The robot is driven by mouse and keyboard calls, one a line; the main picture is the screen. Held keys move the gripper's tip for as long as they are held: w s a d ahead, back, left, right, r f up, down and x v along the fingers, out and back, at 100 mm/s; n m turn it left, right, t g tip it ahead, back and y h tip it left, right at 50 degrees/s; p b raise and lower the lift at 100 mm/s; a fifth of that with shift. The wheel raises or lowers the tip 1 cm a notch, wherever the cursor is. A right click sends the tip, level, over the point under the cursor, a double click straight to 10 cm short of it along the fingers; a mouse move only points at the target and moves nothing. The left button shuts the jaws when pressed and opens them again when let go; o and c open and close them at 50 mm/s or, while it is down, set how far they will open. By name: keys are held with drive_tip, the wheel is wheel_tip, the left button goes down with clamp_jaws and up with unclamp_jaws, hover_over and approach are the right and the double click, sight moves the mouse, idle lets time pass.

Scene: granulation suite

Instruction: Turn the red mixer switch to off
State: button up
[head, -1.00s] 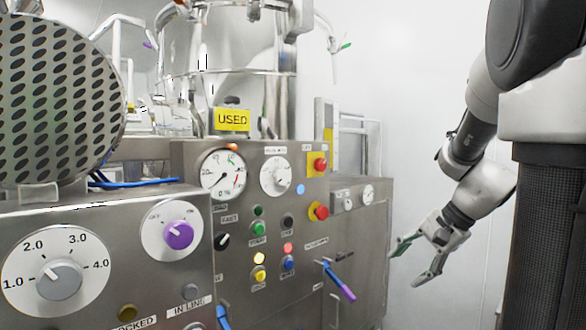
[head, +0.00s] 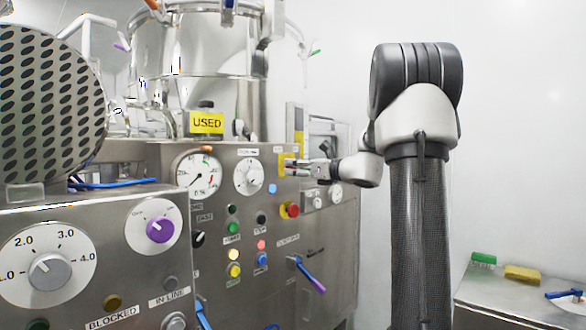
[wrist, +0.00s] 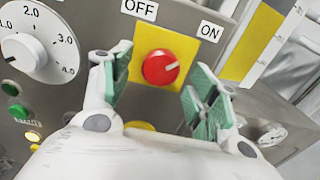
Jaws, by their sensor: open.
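The red mixer switch (wrist: 160,67) is a round red knob on a yellow plate (wrist: 185,48) in the wrist view. An OFF label (wrist: 140,9) sits at its upper left and an ON label (wrist: 210,31) at its right. Its pale pointer mark points toward ON. My gripper (wrist: 158,88) is open, its green-padded fingers spread left and right of the knob, with visible gaps to it. In the head view my gripper (head: 298,166) is at the upper part of the panel and hides the knob; part of the yellow plate (head: 284,158) shows.
The steel panel holds several gauges, buttons and another red knob (head: 291,209) below. A blue and purple lever (head: 311,276) sticks out lower down. A purple knob (head: 160,229) is on the nearer cabinet. A side table (head: 520,300) with brushes and a sponge stands at right.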

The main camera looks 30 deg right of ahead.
drive_tip(key=shift+x, duration=1.05)
drive_tip(key=c, duration=1)
drive_tip(key=shift+n, duration=0.4)
drive_tip(key=shift+d+n, duration=0.1)
drive_tip(key=shift+n, duration=8.4)
